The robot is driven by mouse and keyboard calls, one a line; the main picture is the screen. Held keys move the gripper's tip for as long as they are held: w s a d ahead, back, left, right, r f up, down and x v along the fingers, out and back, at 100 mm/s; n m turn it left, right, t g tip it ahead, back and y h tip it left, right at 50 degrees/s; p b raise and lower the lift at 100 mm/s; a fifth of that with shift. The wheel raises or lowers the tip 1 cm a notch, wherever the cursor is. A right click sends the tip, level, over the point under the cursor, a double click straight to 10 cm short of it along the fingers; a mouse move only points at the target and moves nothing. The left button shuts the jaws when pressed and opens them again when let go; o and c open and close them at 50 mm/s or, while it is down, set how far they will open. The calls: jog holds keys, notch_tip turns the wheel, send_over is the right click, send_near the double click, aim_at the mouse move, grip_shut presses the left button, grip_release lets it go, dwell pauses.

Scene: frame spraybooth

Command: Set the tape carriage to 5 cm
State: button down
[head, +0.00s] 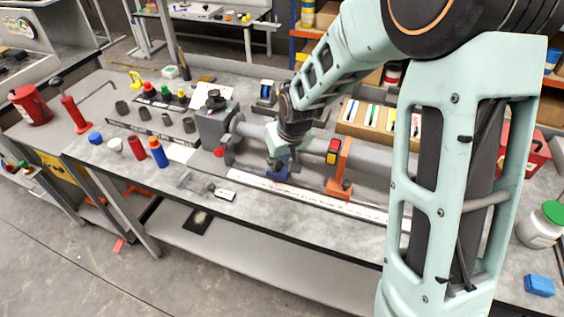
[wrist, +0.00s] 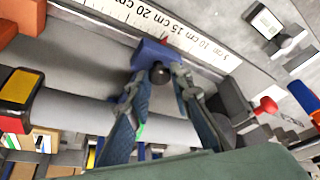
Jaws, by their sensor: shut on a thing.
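The 5 cm mark lies further right in the wrist view. My gripper (wrist: 157,80) has its fingers on either side of the carriage's black knob (wrist: 158,74) and is shut on it. In the head view, the carriage (head: 280,174) shows under my gripper (head: 279,160), partly hidden, and the ruler strip (head: 300,199) runs along the bench.
An orange clamp stop (head: 338,175) with a red and yellow block stands right of the carriage on the rail. A grey clamp body (head: 214,135) stands to the left.

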jog(key=w+a+b, duration=0.1)
jog(key=a, duration=0.2)
jog(key=w+a+b, duration=0.1)
jog(key=a, duration=0.2)
jog(key=w+a+b, duration=0.1)
jog(key=a, duration=0.2)
jog(key=shift+w+b, duration=0.1)
jog(key=shift+b, duration=0.25)
jog(key=shift+a+r, duration=0.1)
jog(key=shift+a, duration=0.1)
jog(key=c, duration=1.7)
grip_release()
jog(key=shift+w+a, duration=0.1)
jog(key=shift+c, duration=0.2)
jog(key=v, duration=1.2)
